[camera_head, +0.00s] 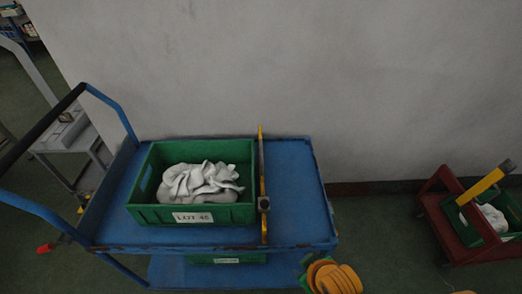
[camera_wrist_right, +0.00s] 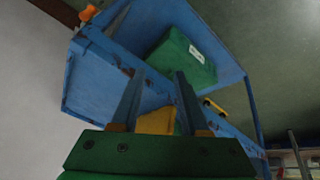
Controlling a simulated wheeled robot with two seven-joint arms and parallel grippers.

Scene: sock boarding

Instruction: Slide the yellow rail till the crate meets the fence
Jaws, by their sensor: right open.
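The yellow rail (camera_head: 262,165) runs front to back across the blue cart top, close along the right side of the green crate (camera_head: 143,214). A dark clamp (camera_head: 264,205) sits on the rail. I cannot tell whether rail and crate touch. The crate holds white socks (camera_head: 200,182) and bears a front label. I cannot pick out the fence for certain. My right gripper (camera_head: 306,262) is small and partly hidden low by the cart's front right corner. In the right wrist view its fingers (camera_wrist_right: 158,74) are apart; a yellow piece shows between their bases. My left gripper is not in view.
The blue cart (camera_head: 295,205) has bare deck right of the rail and a narrow strip left of the crate. A second green crate (camera_head: 226,260) is on its lower shelf. A grey wall stands behind. A red cart (camera_head: 436,212) stands at far right.

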